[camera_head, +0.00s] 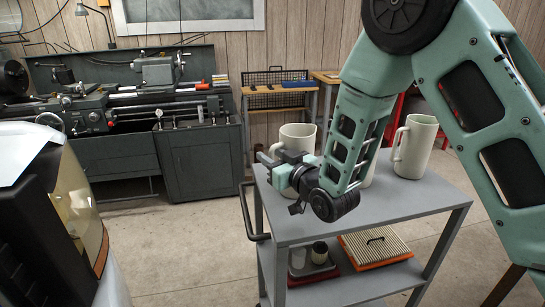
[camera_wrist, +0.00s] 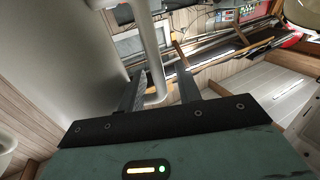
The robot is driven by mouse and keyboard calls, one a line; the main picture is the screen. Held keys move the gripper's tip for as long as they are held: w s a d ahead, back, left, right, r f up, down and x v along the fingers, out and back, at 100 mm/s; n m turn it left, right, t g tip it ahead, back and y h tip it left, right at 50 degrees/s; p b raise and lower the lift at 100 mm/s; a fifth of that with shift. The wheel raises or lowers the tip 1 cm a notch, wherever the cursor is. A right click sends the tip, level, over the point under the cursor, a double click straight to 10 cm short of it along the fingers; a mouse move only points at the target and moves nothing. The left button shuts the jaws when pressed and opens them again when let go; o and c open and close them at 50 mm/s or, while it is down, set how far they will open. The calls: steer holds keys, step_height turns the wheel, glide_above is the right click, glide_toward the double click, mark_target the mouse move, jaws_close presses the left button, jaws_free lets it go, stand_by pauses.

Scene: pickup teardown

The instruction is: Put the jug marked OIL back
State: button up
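A pale cream jug (camera_head: 298,132) is at the left end of the grey cart's top shelf (camera_head: 402,198), partly hidden behind my gripper (camera_head: 284,157). In the wrist view the jug's body (camera_wrist: 62,55) fills the left side, and its handle (camera_wrist: 154,62) runs between the two fingers of my gripper (camera_wrist: 160,90). The fingers stand apart, with a gap visible at the handle's right. A second cream jug (camera_head: 414,148) stands upright at the shelf's far right, handle to the left. Another pale jug (camera_head: 370,170) is mostly hidden behind my arm. No OIL marking is readable on any jug.
The lower shelf holds an air filter (camera_head: 376,247) and a red tray (camera_head: 313,274) with small containers. A dark lathe (camera_head: 120,110) stands at the back left. A vehicle's front with a headlamp (camera_head: 78,200) is near at left. Wooden benches (camera_head: 280,90) stand behind the cart.

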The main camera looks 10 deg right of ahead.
steer(key=shift+r, duration=0.15)
steer(key=shift+s+d, duration=0.15)
steer(key=shift+s, duration=0.15)
steer(key=p+v, duration=0.4)
steer(key=v, duration=0.4)
steer(key=shift+s+r+p, duration=0.25)
steer(key=shift+s+p, duration=0.05)
steer(key=p+v, duration=0.1)
steer(key=p, duration=0.3)
steer(key=p+v, duration=0.1)
steer(key=p, duration=0.3)
steer(key=shift+s+d+f, duration=0.25)
steer(key=shift+a, duration=0.1)
